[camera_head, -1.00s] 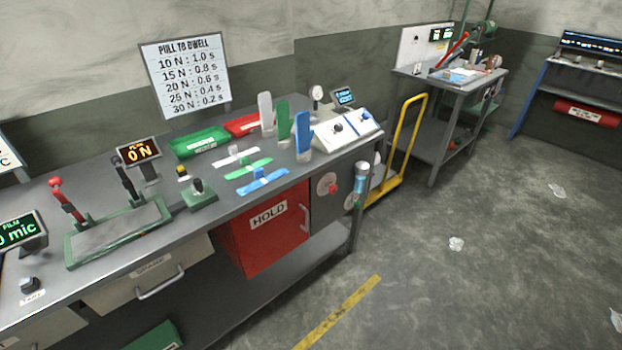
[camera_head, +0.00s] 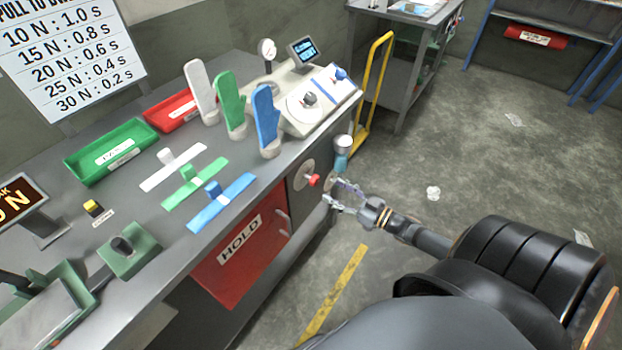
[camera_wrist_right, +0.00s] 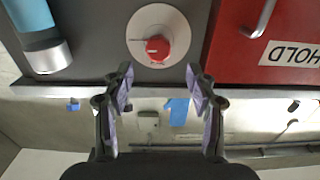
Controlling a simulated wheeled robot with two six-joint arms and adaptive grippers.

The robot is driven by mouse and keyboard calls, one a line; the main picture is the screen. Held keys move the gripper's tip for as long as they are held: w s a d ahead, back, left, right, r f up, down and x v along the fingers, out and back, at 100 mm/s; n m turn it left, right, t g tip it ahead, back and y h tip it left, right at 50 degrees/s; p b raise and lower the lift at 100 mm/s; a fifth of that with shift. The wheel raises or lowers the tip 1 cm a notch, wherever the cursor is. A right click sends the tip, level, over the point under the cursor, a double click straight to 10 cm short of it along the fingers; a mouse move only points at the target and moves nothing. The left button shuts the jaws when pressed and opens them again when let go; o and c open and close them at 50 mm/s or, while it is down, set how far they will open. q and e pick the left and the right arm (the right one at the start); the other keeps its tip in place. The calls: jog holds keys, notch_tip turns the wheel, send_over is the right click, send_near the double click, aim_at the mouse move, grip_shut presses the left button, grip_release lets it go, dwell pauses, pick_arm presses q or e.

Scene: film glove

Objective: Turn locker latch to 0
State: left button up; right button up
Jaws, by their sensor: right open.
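The locker latch is a red knob (camera_head: 313,180) on a pale round plate on the grey end of the bench front, right of the red HOLD locker door (camera_head: 243,254). In the right wrist view the red knob (camera_wrist_right: 157,48) sits on its white disc, with a short dark line pointing left from it. No number can be read there. My right gripper (camera_head: 341,194) is open and empty, in front of the bench, just right of the knob in the head view. In the wrist view its fingertips (camera_wrist_right: 159,76) are spread apart, with the knob beyond the gap, apart from them. My left gripper is out of view.
A blue cylinder with a silver end (camera_wrist_right: 42,40) hangs close beside the latch. The door's metal handle (camera_wrist_right: 262,18) is on the other side. The bench top (camera_head: 150,215) holds glove forms, trays and a dial console (camera_head: 312,103). The floor on the right is open.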

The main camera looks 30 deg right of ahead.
aim_at(317, 182)
jog(key=b+x, duration=0.1)
jog(key=x, duration=0.6)
jog(key=shift+w+f, duration=0.1)
jog(key=shift+w, duration=0.35)
jog(key=shift+w+a, duration=0.15)
jog(key=shift+w, duration=0.1)
jog(key=shift+c, duration=1.3)
jog(key=c, duration=0.9)
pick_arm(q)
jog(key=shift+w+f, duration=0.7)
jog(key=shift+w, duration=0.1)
